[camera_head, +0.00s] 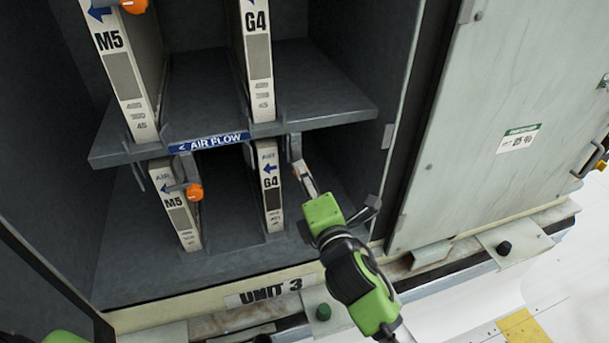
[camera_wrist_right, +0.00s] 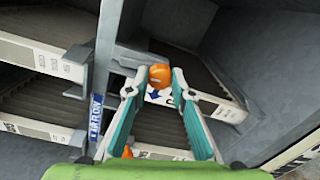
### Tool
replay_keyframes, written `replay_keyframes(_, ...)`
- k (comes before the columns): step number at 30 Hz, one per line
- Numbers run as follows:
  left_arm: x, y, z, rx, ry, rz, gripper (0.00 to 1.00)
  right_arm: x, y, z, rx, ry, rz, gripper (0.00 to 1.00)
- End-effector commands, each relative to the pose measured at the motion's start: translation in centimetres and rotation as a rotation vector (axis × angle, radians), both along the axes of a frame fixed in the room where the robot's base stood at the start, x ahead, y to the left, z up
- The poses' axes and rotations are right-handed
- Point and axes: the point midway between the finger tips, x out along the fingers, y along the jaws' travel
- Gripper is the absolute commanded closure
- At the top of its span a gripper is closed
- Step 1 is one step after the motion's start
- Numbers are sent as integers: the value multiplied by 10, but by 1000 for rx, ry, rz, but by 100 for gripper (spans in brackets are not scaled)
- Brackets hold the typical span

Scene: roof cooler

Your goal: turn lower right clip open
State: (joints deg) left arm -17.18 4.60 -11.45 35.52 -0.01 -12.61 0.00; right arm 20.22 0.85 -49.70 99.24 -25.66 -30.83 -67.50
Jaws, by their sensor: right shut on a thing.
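The lower right clip has an orange knob (camera_wrist_right: 159,75), seen in the right wrist view between my fingertips. Its grey bracket (camera_head: 294,147) hangs from the shelf edge beside the lower G4 filter (camera_head: 270,190) in the head view. My right gripper (camera_head: 302,172) reaches up to it from the lower right. In the right wrist view its two teal fingers (camera_wrist_right: 159,82) close in on the knob from both sides. The knob is mostly hidden by the fingers in the head view. Only a green piece of my left arm shows at the bottom left edge; its fingers are out of view.
The lower M5 filter (camera_head: 178,208) with another orange knob (camera_head: 194,192) stands to the left. The AIR FLOW shelf (camera_head: 330,112) runs just above my right gripper. The cabinet door (camera_head: 500,110) stands open at right. The sill (camera_head: 215,282) lies below.

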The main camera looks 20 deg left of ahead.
Motion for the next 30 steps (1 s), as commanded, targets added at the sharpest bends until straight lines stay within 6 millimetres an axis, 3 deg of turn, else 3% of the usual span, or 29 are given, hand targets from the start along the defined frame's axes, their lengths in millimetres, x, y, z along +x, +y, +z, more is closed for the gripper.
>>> replay_keyframes(24,0,-1,2,-1,0,-1,60,0,0,-1,103,71,-1,99)
replay_keyframes(25,0,-1,2,-1,0,-1,60,0,0,-1,103,71,-1,75)
replay_keyframes(27,0,-1,2,-1,0,-1,60,0,0,-1,102,71,-1,61)
replay_keyframes(30,0,-1,2,-1,0,-1,60,0,0,-1,102,70,0,61)
